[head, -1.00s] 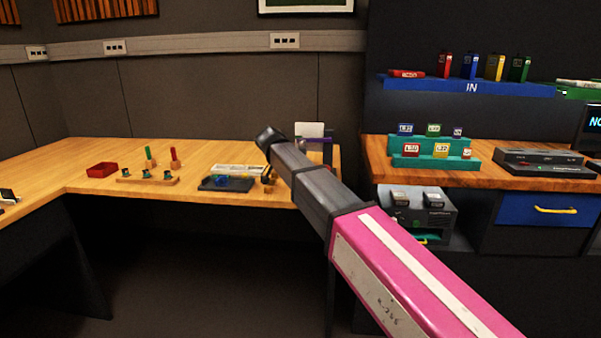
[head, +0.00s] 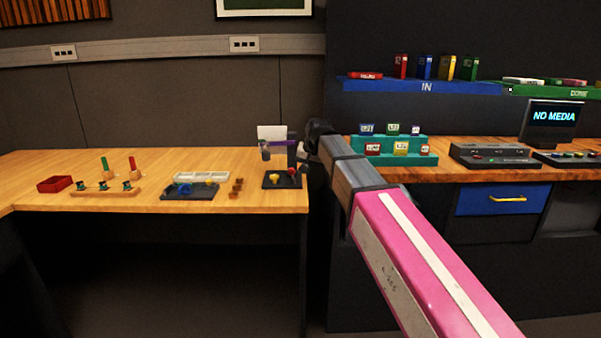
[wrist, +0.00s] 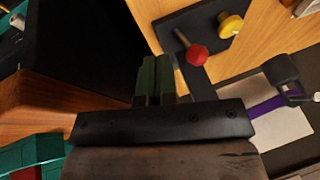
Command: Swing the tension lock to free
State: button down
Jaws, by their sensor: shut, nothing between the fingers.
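A small dark panel (head: 270,183) lies near the right end of the wooden desk. It carries a yellow knob (head: 274,177) and a red knob (head: 292,171). The wrist view shows the same panel (wrist: 205,27) at the top, with the red knob (wrist: 196,54) nearer my gripper and the yellow knob (wrist: 231,25) beyond it. I cannot tell which part is the tension lock. My gripper (wrist: 155,68) is shut and empty, to the left of the red knob in the wrist view and apart from it. In the head view its fingertips are hard to make out.
A dark post with a purple arm (head: 281,143) and a white card (head: 272,132) stands behind the panel. A second counter with a teal rack (head: 402,156) is at the right.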

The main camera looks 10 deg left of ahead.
aim_at(294, 171)
jog(key=w+d+r+n+y, duration=0.1)
jog(key=w+d+r+y, duration=0.1)
jog(key=d+r+y, duration=0.3)
jog(key=shift+n+t+h, duration=0.3)
jog(key=shift+h, duration=0.6)
jog(key=x, duration=0.7)
jog(key=s+x, duration=0.1)
jog(key=x, duration=0.3)
jog(key=shift+a+f, duration=0.1)
jog(key=shift+a, duration=0.85)
jog(key=shift+s, duration=0.1)
jog(key=shift+s+a+r+h, duration=0.1)
jog(key=shift+a+r+h, duration=0.1)
jog(key=shift+a+h, duration=0.25)
jog(key=shift+s+a+r+h, duration=0.1)
jog(key=shift+a+r+h, duration=0.15)
jog(key=shift+a, duration=0.55)
